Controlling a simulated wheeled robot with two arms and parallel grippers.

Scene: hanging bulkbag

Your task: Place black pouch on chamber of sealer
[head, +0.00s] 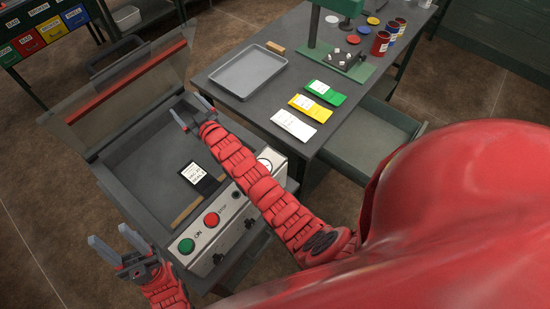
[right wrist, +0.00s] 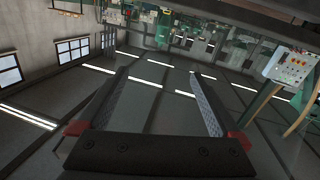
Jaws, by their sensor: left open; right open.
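The sealer (head: 130,150) stands at the left of the head view with its clear lid (head: 130,85) raised. The black pouch (head: 208,185), with a white label, lies inside the chamber (head: 140,160) near the button panel. Its near end appears to lie over the tan bar (head: 185,213). My left gripper (head: 110,237) is open and empty, outside the sealer's near left corner. My right gripper (head: 188,109) is open and empty, over the chamber's far right side and apart from the pouch. The right wrist view shows its open fingers (right wrist: 165,95) with nothing between them.
The sealer's front panel has green (head: 187,245) and red (head: 211,219) buttons. The table (head: 255,105) at right holds a grey tray (head: 248,72), green, yellow and white pouches (head: 294,125), and a press (head: 345,60). An open drawer (head: 365,145) sticks out below. Colored bins (head: 50,28) stand far left.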

